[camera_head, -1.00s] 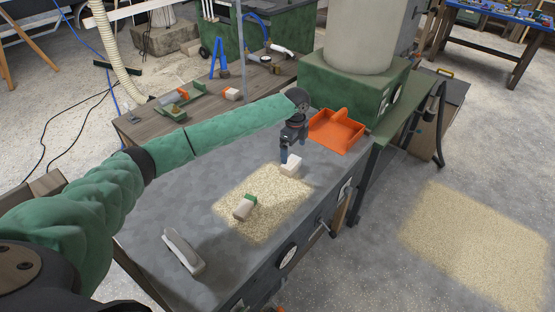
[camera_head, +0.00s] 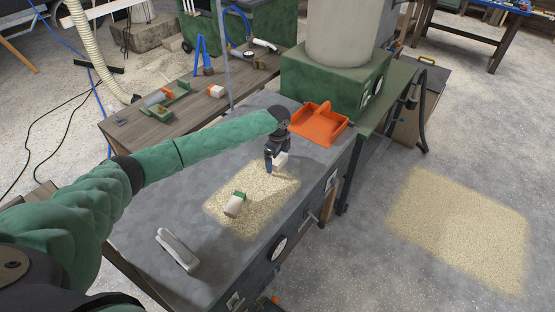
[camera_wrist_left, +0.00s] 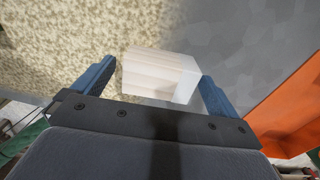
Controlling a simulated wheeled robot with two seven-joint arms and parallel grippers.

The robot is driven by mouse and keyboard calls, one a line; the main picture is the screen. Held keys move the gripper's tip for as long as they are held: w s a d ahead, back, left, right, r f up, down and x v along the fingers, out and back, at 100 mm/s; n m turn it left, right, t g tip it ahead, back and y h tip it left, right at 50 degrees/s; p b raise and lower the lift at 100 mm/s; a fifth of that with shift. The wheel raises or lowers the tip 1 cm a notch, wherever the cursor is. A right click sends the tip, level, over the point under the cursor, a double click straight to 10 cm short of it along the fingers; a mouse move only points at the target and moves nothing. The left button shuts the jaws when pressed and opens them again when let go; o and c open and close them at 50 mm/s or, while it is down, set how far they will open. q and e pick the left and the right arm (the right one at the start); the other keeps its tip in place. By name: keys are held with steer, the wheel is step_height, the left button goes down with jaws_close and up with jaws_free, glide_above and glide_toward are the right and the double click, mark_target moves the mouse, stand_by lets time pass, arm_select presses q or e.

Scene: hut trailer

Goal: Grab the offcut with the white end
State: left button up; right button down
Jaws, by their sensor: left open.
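The offcut with the white end (camera_head: 281,160) is a pale block on the grey table, by the far edge of the sawdust patch. My left gripper (camera_head: 273,166) is open right at it and partly hides it. In the left wrist view, the offcut (camera_wrist_left: 158,74) shows wood grain and a white end on its right. It lies between the two blue fingers of my left gripper (camera_wrist_left: 157,72), with small gaps visible on both sides. A second offcut with a green end (camera_head: 234,205) lies nearer on the sawdust. My right gripper is not in view.
An orange dustpan-like tray (camera_head: 318,127) sits just beyond the gripper, and its edge also shows at the right of the left wrist view. A grey-white bar-shaped object (camera_head: 177,249) lies at the near left. A green machine base (camera_head: 335,85) stands behind.

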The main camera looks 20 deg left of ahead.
arm_select(q)
steer(key=shift+f, duration=0.25)
steer(key=c, duration=1.1)
